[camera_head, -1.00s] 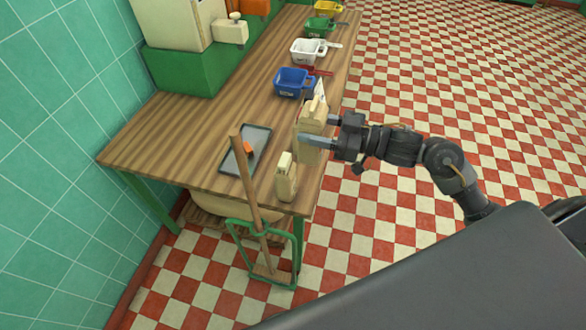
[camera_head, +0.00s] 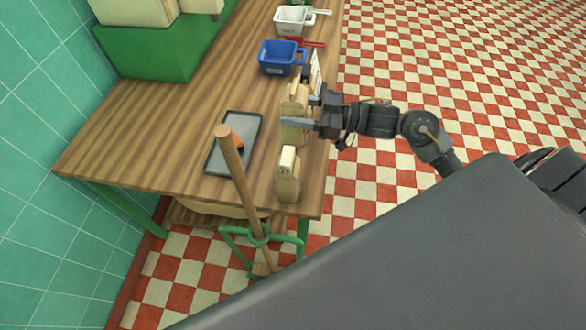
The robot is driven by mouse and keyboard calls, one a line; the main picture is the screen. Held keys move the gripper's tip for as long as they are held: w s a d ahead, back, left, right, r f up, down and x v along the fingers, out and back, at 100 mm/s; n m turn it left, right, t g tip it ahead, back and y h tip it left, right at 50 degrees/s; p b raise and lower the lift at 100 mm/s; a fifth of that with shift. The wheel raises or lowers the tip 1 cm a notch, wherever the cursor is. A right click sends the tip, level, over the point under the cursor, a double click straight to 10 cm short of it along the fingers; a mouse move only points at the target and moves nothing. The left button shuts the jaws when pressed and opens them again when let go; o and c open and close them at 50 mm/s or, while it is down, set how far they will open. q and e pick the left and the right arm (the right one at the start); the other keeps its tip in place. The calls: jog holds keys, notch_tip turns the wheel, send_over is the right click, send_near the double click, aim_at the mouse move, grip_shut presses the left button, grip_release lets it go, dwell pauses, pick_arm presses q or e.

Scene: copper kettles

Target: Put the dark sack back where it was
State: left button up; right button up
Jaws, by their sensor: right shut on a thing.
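My right gripper (camera_head: 298,106) reaches in from the right over the table's right edge. It is shut on a tan sack (camera_head: 294,104), with one finger on its near side. The sack stands upright at the edge; whether its base touches the table is hard to tell. A second, paler sack-like container (camera_head: 288,178) with a light top stands just in front of it, near the table's front right corner. The held one looks slightly darker than this one. My left gripper is out of view.
The striped wooden table (camera_head: 150,120) also bears a dark tray (camera_head: 215,158) with a small orange thing, a blue bin (camera_head: 275,62), a white bin (camera_head: 290,22) and a green block (camera_head: 150,55). A wooden handle (camera_head: 238,175) rises at the front edge.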

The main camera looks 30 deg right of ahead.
aim_at(296, 134)
notch_tip(296, 134, down, 2)
jog(key=shift+w+b, duration=0.1)
jog(key=shift+b, duration=0.3)
jog(key=shift+f, duration=0.2)
notch_tip(296, 134, down, 6)
jog(key=shift+f, duration=1.95)
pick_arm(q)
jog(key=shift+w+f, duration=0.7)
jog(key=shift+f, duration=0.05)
